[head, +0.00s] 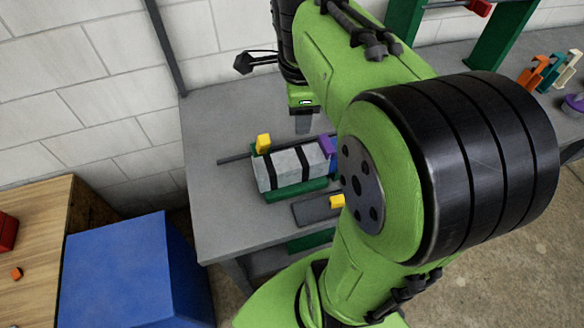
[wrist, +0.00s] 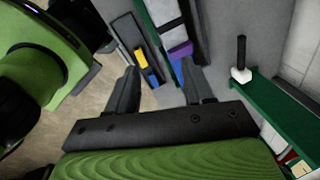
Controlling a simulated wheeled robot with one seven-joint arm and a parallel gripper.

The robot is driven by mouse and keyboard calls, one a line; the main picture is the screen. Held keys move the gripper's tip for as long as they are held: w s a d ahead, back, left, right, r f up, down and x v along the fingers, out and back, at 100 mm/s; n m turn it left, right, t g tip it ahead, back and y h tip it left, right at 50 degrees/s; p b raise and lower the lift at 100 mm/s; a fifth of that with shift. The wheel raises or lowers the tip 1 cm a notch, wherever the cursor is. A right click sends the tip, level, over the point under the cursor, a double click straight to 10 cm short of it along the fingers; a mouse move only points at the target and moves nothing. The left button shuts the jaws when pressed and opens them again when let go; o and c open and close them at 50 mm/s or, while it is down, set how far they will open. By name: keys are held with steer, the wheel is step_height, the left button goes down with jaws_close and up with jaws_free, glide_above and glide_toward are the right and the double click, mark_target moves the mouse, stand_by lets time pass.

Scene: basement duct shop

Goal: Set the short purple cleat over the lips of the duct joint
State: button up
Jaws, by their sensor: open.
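The duct (head: 283,170) is a pale grey box with dark bands on a green base on the grey bench. The purple cleat (head: 328,146) is at its right end, partly hidden by my arm; it also shows in the wrist view (wrist: 181,51), with a blue part (wrist: 177,66) beside it. I cannot tell whether the cleat is fully seated over the lips. My gripper (head: 303,128) is behind the duct, fingers pointing down. In the wrist view my gripper (wrist: 158,82) has its fingers apart with nothing held between them, and the cleat lies beyond the fingertips.
A yellow block (head: 263,143) is at the duct's back left. A dark tray (head: 312,210) with a yellow piece (head: 337,201) lies in front. A black-handled tool (wrist: 241,55) stands near a green rail (wrist: 275,112). A blue box (head: 118,272) is beside the bench. The bench's left part is clear.

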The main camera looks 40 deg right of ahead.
steer(key=s+a+f+n+t, duration=0.1)
steer(key=s+a+n, duration=0.4)
steer(key=n, duration=0.7)
steer(key=s+a+f+n+t+y, duration=0.1)
steer(key=s+a+n+t, duration=0.1)
steer(key=s+a+n, duration=0.4)
steer(key=s+n, duration=0.1)
steer(key=n, duration=0.4)
steer(key=shift+n+t+y, duration=0.3)
steer(key=shift+n+t, duration=0.1)
steer(key=shift+w+a, duration=0.1)
